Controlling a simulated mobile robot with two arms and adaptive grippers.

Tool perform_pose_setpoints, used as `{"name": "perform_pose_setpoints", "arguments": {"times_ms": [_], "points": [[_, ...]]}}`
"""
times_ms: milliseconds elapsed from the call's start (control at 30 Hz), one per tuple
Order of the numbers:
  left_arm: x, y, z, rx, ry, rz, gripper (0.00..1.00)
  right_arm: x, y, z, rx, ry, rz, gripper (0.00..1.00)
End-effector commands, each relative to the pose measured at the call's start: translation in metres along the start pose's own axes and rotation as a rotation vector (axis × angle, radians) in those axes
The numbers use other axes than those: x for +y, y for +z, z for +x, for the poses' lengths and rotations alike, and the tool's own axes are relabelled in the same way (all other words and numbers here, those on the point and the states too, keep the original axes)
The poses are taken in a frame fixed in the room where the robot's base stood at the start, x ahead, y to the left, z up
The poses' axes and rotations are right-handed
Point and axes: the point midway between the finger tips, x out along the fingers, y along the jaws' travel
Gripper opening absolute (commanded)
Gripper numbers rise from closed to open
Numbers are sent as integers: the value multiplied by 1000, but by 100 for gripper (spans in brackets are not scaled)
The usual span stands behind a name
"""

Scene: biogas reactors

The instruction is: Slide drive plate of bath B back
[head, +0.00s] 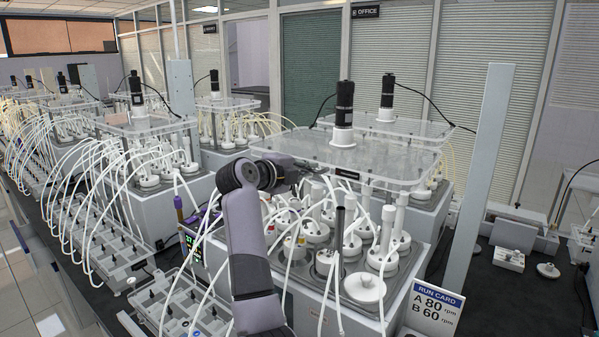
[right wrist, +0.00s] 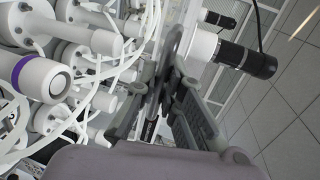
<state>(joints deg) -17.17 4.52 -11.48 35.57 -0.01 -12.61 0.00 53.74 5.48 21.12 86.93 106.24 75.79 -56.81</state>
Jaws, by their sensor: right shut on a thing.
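The nearest bath (head: 305,288) is a white box full of white-capped reactors. Its clear drive plate (head: 385,162), with a black motor (head: 344,104) on a white collar, lies level above the reactors. A small dark label on its front edge is too small to read as B. My right gripper (head: 306,172) is at the plate's front left edge. In the right wrist view its grey fingers (right wrist: 168,95) are shut on the plate's edge region, where a dark part shows between them. The exact contact is partly hidden. The motor (right wrist: 247,60) shows there too. My left gripper is not in view.
White tubes arch from the reactors to trays (head: 185,305) at the front left. A run card (head: 434,308) stands at the bath's right front, near a tall pale panel (head: 480,185). More baths with plates stand behind and left.

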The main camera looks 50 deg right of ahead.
Motion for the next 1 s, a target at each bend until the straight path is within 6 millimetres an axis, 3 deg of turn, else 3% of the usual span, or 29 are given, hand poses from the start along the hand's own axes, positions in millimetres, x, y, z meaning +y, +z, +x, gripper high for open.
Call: {"name": "perform_pose_setpoints", "arguments": {"times_ms": [100,133,400,767,1000], "points": [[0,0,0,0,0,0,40,0,0,-1,2,-1,0,0],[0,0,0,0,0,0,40,0,0,-1,2,-1,0,11],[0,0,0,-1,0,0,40,0,0,-1,0,0,0,29],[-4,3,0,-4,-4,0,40,1,1,-4,-1,0,0,29],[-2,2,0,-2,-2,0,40,1,2,-42,-5,2,0,29]]}}
